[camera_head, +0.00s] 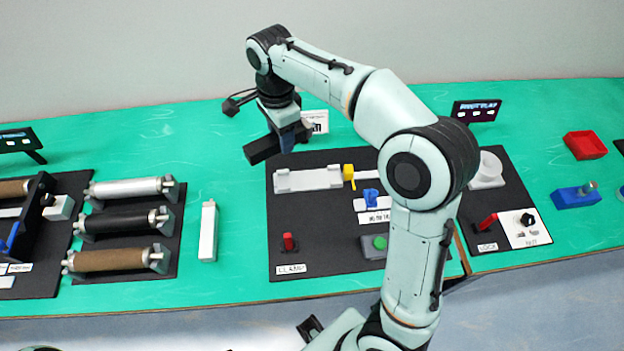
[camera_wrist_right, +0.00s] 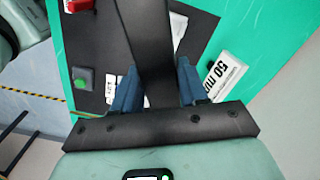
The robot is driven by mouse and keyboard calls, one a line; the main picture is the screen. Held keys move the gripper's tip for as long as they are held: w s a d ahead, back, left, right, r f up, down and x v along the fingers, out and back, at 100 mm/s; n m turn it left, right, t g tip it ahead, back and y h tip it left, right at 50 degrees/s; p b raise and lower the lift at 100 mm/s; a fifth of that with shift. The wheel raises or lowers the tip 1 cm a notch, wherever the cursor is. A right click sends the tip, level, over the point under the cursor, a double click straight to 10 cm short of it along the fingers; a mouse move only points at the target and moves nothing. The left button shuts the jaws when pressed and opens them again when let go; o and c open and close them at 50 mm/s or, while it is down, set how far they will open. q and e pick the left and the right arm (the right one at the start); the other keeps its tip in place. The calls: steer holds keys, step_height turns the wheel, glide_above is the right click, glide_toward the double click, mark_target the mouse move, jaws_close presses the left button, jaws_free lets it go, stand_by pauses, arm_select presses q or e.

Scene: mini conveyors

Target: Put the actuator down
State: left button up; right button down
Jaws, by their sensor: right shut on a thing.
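My right gripper (camera_head: 288,138) is above the back left of a black board (camera_head: 330,245). It is shut on the actuator (camera_head: 262,149), a plain dark rectangular bar that sticks out to the left below the fingers. In the right wrist view the actuator (camera_wrist_right: 150,40) runs away from the palm between the blue fingers (camera_wrist_right: 158,90). In the head view the bar looks held above the surface, though its exact height is hard to tell. My left gripper is not in view.
A white block (camera_head: 208,232) stands left on green table; rollers (camera_head: 125,222) lie further left. My arm hides the board's right part.

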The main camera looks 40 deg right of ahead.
mark_target(309, 124)
steer(key=d+m, duration=0.1)
steer(key=d, duration=0.1)
steer(key=s+d+m, duration=0.1)
steer(key=d+m, duration=0.3)
steer(key=shift+s+r, duration=0.2)
steer(key=shift+r, duration=0.2)
steer(key=shift+d+f, duration=0.2)
steer(key=shift+f, duration=0.05)
step_height(309, 124, down, 15)
steer(key=shift+r+b, duration=0.2)
steer(key=shift+b, duration=1)
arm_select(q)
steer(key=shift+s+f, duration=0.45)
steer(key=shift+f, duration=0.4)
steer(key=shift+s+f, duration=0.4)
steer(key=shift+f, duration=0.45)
arm_select(e)
steer(key=shift+f, duration=2.35)
arm_select(q)
steer(key=shift+b, duration=0.3)
arm_select(e)
steer(key=shift+f, duration=0.2)
steer(key=c, duration=0.6)
jaws_free()
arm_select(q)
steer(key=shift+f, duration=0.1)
